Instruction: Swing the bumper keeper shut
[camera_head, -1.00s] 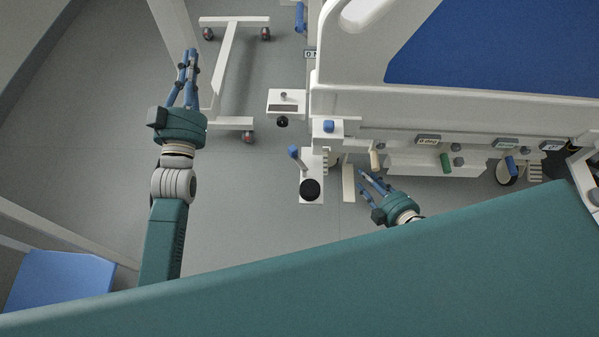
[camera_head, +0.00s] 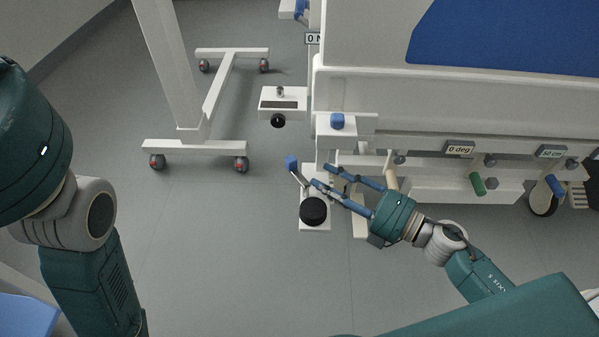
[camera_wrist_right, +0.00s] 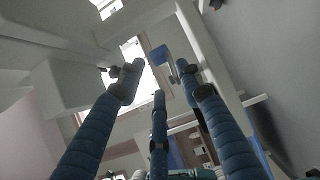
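A small white bracket (camera_head: 322,225) with a round black bumper (camera_head: 313,211) stands beside the bed's corner in the head view. A thin lever with a blue tip (camera_head: 291,162) rises from it, tilted up and to the left. I take this lever to be the keeper. My right gripper (camera_head: 322,176) is open, its blue fingers spread just right of the lever; contact cannot be told. In the right wrist view the fingers are apart and empty, with a blue block (camera_wrist_right: 160,55) beyond them. My left arm fills the left edge; its fingers are not visible.
The white bed frame (camera_head: 430,92) lies above and right of the right gripper. Its rail carries a green handle (camera_head: 477,184) and a blue knob (camera_head: 337,120). A wheeled white stand (camera_head: 214,100) is at upper left. Floor left of the bracket is clear.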

